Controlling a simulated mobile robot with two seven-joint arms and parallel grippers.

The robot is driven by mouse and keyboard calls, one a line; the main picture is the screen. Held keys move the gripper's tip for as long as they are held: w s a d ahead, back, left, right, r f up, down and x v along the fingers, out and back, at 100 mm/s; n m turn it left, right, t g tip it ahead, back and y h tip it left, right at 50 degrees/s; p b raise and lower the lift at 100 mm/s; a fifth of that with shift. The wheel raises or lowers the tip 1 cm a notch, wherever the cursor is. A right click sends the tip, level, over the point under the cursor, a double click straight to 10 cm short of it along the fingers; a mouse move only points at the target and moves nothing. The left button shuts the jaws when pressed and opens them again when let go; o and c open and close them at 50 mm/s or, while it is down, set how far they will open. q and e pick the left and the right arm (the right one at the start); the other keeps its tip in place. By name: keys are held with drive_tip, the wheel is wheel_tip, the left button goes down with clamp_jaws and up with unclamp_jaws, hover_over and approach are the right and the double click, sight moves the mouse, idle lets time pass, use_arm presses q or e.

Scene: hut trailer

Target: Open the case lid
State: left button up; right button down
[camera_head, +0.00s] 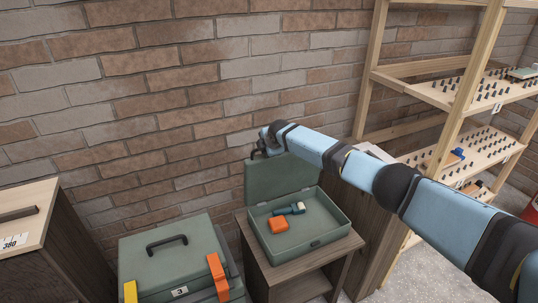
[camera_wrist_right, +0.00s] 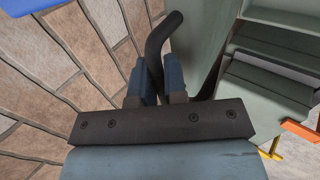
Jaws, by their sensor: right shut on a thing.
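The green case (camera_head: 335,227) sits on a small wooden cabinet, its lid (camera_head: 268,178) raised steeply against the brick wall side. An orange block (camera_head: 278,225) and a blue-and-white item (camera_head: 290,209) lie in its tray. My right arm comes in from the right, with its gripper (camera_head: 260,150) at the lid's top edge, partly hidden by the wrist. In the right wrist view my right gripper (camera_wrist_right: 157,85) is shut on a dark curved handle (camera_wrist_right: 160,38) beside the green lid panel (camera_wrist_right: 192,40). My left gripper is not in view.
A closed green toolbox (camera_head: 165,265) with a dark handle and orange and yellow latches stands left of the case. A wooden cabinet (camera_head: 35,215) is at far left. Wooden shelves (camera_head: 440,92) with pegs stand at right. The brick wall (camera_head: 150,100) is close behind the lid.

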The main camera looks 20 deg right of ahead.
drive_tip(key=shift+f, duration=0.1)
drive_tip(key=c, duration=1.2)
unclamp_jaws()
drive_tip(key=shift+s+r, duration=0.3)
drive_tip(key=shift+r, duration=0.1)
drive_tip(key=v, duration=1.2)
drive_tip(key=shift+s+r+p, duration=0.25)
drive_tip(key=shift+r+p, duration=0.05)
drive_tip(key=shift+p, duration=0.1)
